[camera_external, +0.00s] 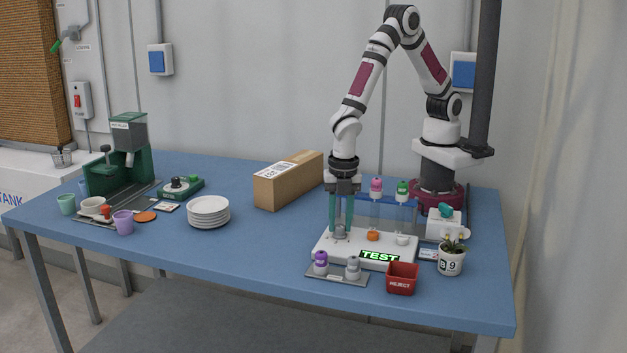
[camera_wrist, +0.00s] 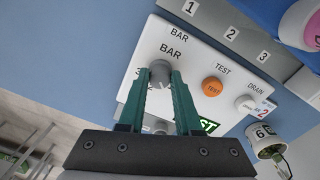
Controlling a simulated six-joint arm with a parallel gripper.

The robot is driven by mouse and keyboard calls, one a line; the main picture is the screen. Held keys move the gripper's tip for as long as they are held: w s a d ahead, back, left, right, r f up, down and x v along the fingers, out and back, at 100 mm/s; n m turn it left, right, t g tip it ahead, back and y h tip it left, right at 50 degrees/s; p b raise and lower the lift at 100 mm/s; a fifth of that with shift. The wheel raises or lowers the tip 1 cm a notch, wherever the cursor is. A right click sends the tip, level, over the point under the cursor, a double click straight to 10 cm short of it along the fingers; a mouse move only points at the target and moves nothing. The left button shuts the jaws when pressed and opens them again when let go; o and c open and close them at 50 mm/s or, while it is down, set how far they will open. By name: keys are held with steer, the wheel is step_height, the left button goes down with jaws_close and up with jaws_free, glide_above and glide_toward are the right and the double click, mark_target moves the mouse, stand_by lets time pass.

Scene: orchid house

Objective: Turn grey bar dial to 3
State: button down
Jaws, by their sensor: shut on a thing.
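The grey bar dial (camera_wrist: 160,72) sits on the white panel (camera_wrist: 140,92) under the label BAR. In the outside view the dial (camera_external: 340,231) is at the panel's left end. My gripper (camera_wrist: 160,80) points down with its green fingers shut on the dial, one on each side; it also shows in the outside view (camera_external: 340,226). A figure 3 shows partly beside the left finger. The dial's pointer and its other marks are hidden or too small to read.
The orange TEST button (camera_wrist: 214,87) and the white DRAIN knob (camera_wrist: 247,104) are right of the dial. The blue rack (camera_external: 400,199) with tubes stands behind. In front are a bottle stand (camera_external: 337,276) and a red REJECT bin (camera_external: 402,278).

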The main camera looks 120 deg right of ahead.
steer(key=m, duration=0.5)
steer(key=shift+m, duration=0.3)
steer(key=m, duration=0.5)
steer(key=shift+m, duration=0.3)
steer(key=m, duration=0.5)
steer(key=shift+a+g, duration=0.1)
steer(key=shift+g, duration=0.2)
steer(key=m, duration=0.5)
steer(key=c, duration=0.6)
jaws_free()
